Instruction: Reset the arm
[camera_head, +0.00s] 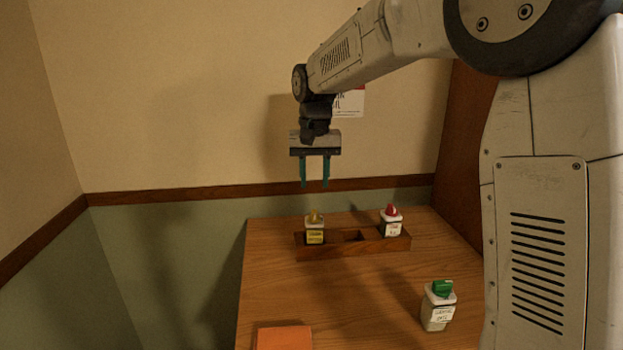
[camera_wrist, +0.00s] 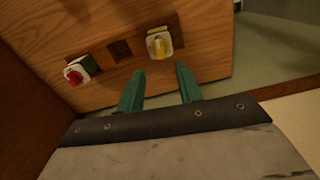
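My gripper (camera_head: 315,172) hangs fingers down above the back of the wooden table, at the end of my raised arm. Its two teal fingers are apart with nothing between them. They also show in the wrist view (camera_wrist: 160,88). Below it, a yellow-capped bottle (camera_head: 315,229) stands in the left end of a wooden rack (camera_head: 345,250). In the wrist view this bottle (camera_wrist: 159,43) lies just beyond the fingertips, apart from them.
A red-capped bottle (camera_head: 391,221) stands in the rack's right end; the middle slot looks empty. A green-capped bottle (camera_head: 437,306) stands on the table (camera_head: 350,295) at front right. An orange block or pad (camera_head: 284,338) lies at the front left. A wall with a paper sign (camera_head: 349,102) is behind.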

